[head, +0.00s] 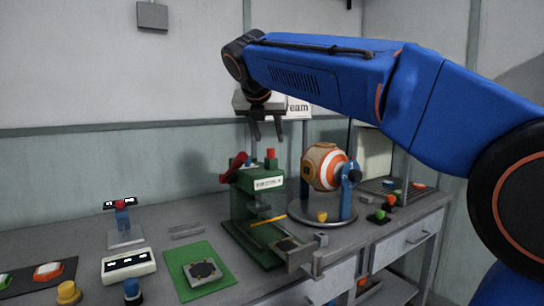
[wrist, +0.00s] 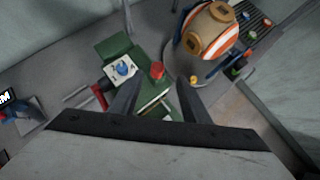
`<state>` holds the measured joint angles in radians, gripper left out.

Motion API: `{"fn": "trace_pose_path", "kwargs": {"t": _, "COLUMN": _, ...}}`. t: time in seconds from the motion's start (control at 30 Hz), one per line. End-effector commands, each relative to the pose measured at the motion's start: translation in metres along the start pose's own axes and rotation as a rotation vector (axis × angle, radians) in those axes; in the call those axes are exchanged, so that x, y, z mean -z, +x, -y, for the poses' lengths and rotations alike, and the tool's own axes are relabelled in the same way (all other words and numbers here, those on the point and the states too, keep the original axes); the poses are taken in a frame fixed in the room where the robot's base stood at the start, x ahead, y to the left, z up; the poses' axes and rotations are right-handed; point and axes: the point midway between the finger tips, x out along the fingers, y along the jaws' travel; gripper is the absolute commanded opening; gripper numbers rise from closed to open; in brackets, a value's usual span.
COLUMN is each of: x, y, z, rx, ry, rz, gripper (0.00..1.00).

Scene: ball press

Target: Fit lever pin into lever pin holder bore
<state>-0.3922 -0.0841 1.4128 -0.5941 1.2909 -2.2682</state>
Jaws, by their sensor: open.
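The green press (head: 258,205) stands on the bench, with a red lever part (head: 233,168) on its left side and a red knob (head: 270,154) on top. In the wrist view, the red knob (wrist: 157,70) lies just beyond the fingertips, and a white plate with a blue knob (wrist: 122,68) is left of it. My gripper (head: 268,133) hangs above the press, open and empty, fingers pointing down; it also shows in the wrist view (wrist: 158,98). I cannot tell which part is the lever pin, nor make out the holder bore.
An orange-striped ball (head: 326,168) on a round base stands right of the press. A white box with a display (head: 127,266) is further left. Grey bars (head: 316,252) reach forward at the press's front right.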

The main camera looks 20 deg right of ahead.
Motion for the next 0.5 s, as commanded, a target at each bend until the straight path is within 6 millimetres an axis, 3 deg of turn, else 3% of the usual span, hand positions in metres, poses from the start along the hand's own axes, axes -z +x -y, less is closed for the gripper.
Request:
{"fn": "trace_pose_path", "kwargs": {"t": 0.3, "x": 0.0, "y": 0.055, "z": 0.0, "rx": 0.001, "ry": 0.001, "rz": -0.002, "gripper": 0.43}}
{"fn": "trace_pose_path", "kwargs": {"t": 0.5, "x": 0.0, "y": 0.069, "z": 0.0, "rx": -0.001, "ry": 0.002, "rz": 0.0, "gripper": 0.43}}
